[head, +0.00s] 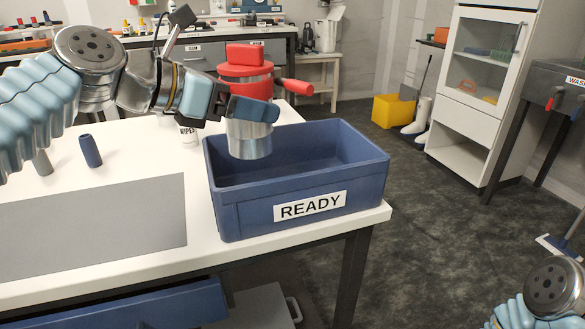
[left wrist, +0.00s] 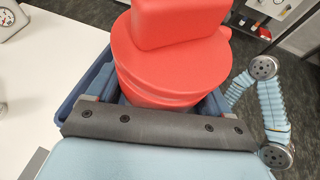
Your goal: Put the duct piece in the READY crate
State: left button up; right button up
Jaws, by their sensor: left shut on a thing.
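The duct piece (head: 248,140) has a bare metal lower end, a red upper body and a red handle sticking out to the right. My left gripper (head: 243,105) is shut on it and holds it upright over the left part of the READY crate. The red top of the duct piece (left wrist: 170,55) fills the middle of the left wrist view. The READY crate (head: 230,215) is blue with a white label and stands at the table's right corner. No other thing shows inside it. I cannot tell whether the metal end is below the rim. My right gripper is out of view.
A dark blue cylinder (head: 90,151) and a grey one (head: 42,163) stand on the white table, left of the crate. A grey mat (head: 95,230) lies in front of them. A wipes tub (head: 188,136) stands behind the crate's left end, partly hidden by my arm.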

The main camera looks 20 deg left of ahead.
pick_arm(q)
jog(key=w+d+f+b, duration=0.1)
jog(key=w+d+f, duration=0.1)
jog(key=w+f, duration=0.1)
jog(key=w+d+f+b, duration=0.1)
jog(key=w+d+f, duration=0.1)
jog(key=w+f, duration=0.2)
jog(key=w+d+f+b, duration=0.1)
jog(key=w+d+f, duration=0.2)
jog(key=w+f, duration=0.1)
jog(key=shift+w+d+f+b, duration=0.1)
jog(key=shift+w+f+b, duration=0.2)
jog(key=shift+f, duration=0.35)
jog(key=shift+s+f, duration=0.1)
jog(key=shift+f, duration=0.15)
jog(key=shift+f, duration=0.15)
jog(key=o, duration=1.1)
jog(key=shift+r, duration=0.2)
jog(key=v, duration=1.2)
